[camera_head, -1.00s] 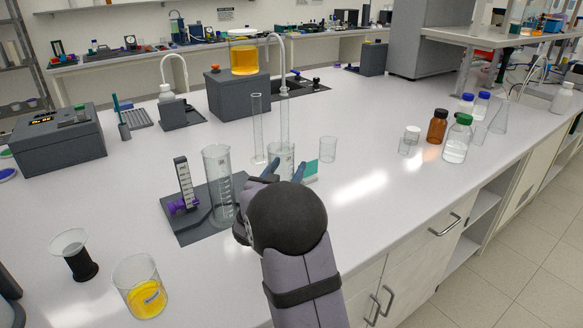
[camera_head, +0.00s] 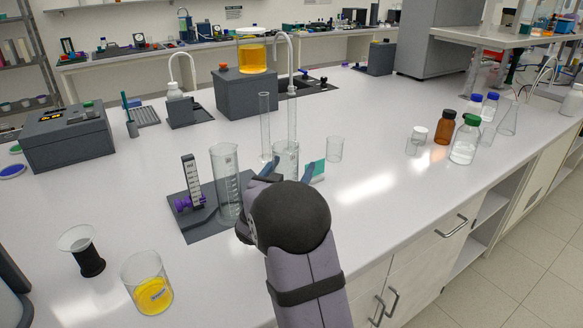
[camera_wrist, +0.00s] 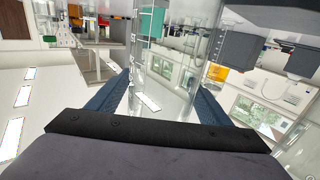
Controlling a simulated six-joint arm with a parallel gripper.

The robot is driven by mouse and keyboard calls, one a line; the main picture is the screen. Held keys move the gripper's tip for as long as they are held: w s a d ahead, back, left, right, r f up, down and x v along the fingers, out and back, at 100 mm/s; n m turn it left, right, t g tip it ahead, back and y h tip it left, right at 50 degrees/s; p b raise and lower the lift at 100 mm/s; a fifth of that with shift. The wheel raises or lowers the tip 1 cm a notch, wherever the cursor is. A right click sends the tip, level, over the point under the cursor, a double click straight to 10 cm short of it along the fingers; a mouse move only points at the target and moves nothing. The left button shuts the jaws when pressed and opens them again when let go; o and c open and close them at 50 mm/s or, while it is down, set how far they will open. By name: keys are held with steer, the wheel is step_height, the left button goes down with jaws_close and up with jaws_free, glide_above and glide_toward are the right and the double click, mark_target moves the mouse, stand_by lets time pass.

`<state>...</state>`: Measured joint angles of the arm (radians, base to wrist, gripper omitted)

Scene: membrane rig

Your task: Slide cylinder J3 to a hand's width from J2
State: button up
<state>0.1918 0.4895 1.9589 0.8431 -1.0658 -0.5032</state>
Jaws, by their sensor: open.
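My gripper (camera_head: 288,171) is open, its two blue fingers either side of a clear glass vessel (camera_head: 286,154) in the head view. In the wrist view, clear glass shows between the spread fingers (camera_wrist: 160,92); contact cannot be told. A tall thin clear cylinder (camera_head: 265,128) stands just left of this vessel, and another narrow glass column (camera_head: 292,115) rises behind or from it. A wider graduated cylinder (camera_head: 225,180) stands on a dark mat (camera_head: 200,232) to the left of my gripper. No J2 or J3 label is readable, so I cannot tell which cylinder is which.
A small clear beaker (camera_head: 335,149) and a teal block (camera_head: 318,169) are close on the right. A beaker of yellow liquid (camera_head: 148,284) is at front left. Bottles (camera_head: 465,140) stand right; the bench between is clear.

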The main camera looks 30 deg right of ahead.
steer(key=b+v, duration=0.1)
steer(key=v, duration=0.6)
steer(key=shift+a, duration=0.1)
